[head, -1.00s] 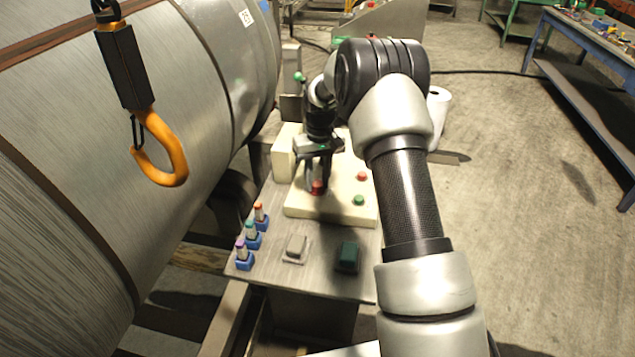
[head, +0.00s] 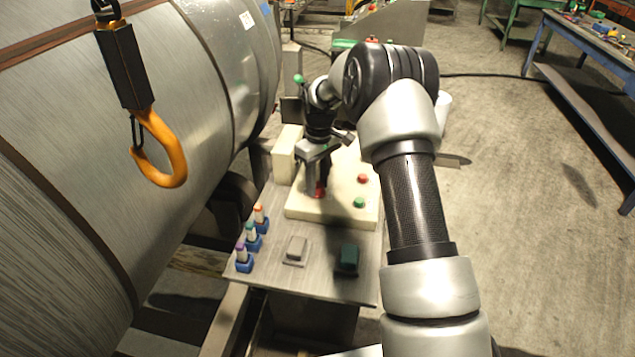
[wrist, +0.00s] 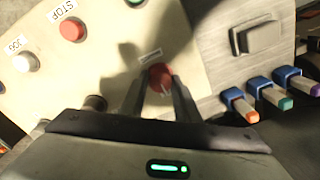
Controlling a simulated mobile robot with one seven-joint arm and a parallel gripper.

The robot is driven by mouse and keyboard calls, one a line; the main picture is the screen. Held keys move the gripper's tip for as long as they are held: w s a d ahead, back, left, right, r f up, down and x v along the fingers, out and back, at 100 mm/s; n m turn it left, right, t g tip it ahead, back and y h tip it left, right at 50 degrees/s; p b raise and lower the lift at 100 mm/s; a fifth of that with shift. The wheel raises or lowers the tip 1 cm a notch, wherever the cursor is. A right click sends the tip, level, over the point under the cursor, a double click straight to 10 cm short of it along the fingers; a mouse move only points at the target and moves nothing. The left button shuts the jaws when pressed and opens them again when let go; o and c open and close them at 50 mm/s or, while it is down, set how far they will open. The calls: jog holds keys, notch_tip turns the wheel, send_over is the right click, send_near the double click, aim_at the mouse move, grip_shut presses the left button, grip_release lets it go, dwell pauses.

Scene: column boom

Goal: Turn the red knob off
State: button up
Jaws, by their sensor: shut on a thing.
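The red knob (wrist: 161,77) sits on the cream control panel (wrist: 115,60), with a small label beside it that I cannot read clearly. My gripper (wrist: 160,98) is shut on the knob, one finger on each side of it in the wrist view. In the head view my gripper (head: 319,182) reaches down onto the panel, and only a bit of the red knob (head: 319,192) shows below the fingers. The knob's exact angle is hard to tell.
The panel also carries a red STOP button (wrist: 72,29), a white JOG button (wrist: 26,62) and a green button (head: 358,202). An orange hook (head: 160,150) hangs at left before a large metal roll (head: 200,80).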

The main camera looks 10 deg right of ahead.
aim_at(319, 183)
jog(key=o, duration=1.1)
jog(key=shift+c, duration=0.2)
notch_tip(319, 183, up, 18)
jog(key=shift+w+d+f+p, duration=0.15)
jog(key=shift+d+f+p, duration=0.1)
jog(key=shift+p, duration=0.05)
